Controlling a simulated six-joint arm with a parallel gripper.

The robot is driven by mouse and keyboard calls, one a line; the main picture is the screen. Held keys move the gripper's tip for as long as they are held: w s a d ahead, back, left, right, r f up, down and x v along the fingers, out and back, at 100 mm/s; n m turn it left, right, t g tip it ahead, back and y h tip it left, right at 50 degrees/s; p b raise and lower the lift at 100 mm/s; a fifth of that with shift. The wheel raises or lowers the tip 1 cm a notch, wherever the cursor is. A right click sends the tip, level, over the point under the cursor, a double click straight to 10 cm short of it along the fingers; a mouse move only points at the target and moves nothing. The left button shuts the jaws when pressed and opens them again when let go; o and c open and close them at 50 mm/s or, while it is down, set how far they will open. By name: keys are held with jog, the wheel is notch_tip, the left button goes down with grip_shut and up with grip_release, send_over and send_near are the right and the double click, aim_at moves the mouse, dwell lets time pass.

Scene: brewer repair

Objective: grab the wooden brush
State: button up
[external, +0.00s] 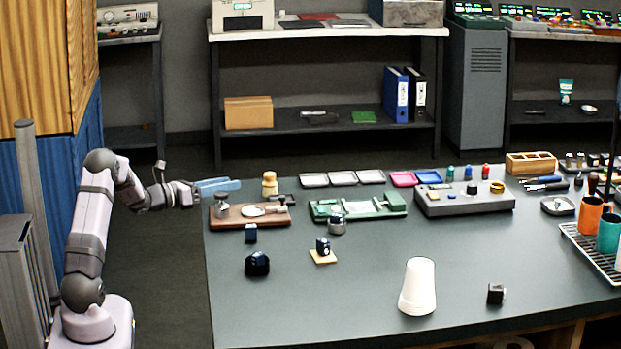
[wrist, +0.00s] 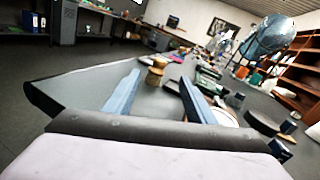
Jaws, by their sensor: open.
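A short wooden piece with a round pale top and wider body, which looks like the wooden brush (external: 270,185), stands upright near the table's far left edge. In the wrist view the brush (wrist: 155,73) shows beyond and between the two blue fingers, with a darker lower part. My gripper (external: 238,185) is open and empty, level, reaching in from the left just over the table's edge. Its fingertips are apart from the brush and to its left. The open fingers also show in the wrist view (wrist: 160,78).
A brown wooden board (external: 285,217) with a metal tamper-like piece (external: 222,205) lies just in front of the brush. A green tray (external: 375,207) is to the right. Small dark parts (external: 257,264) and a white cup stack (external: 418,288) stand nearer the front.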

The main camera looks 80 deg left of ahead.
jog(key=p, duration=0.2)
send_near(270, 184)
jog(key=shift+w+a+r, duration=0.4)
jog(key=shift+w+a, duration=0.25)
jog(key=shift+w, duration=0.05)
jog(key=shift+w+a+r, duration=0.4)
jog(key=shift+w+a, duration=0.2)
jog(key=shift+w, duration=0.15)
jog(key=shift+w, duration=0.1)
jog(key=shift+w+a+p, duration=0.1)
jog(key=shift+w+p, duration=0.15)
jog(key=shift+p, duration=0.15)
jog(key=shift+p+x, duration=0.9)
jog(key=shift+x, duration=1.35)
jog(key=shift+s+a+f, duration=0.1)
jog(key=c, duration=1.2)
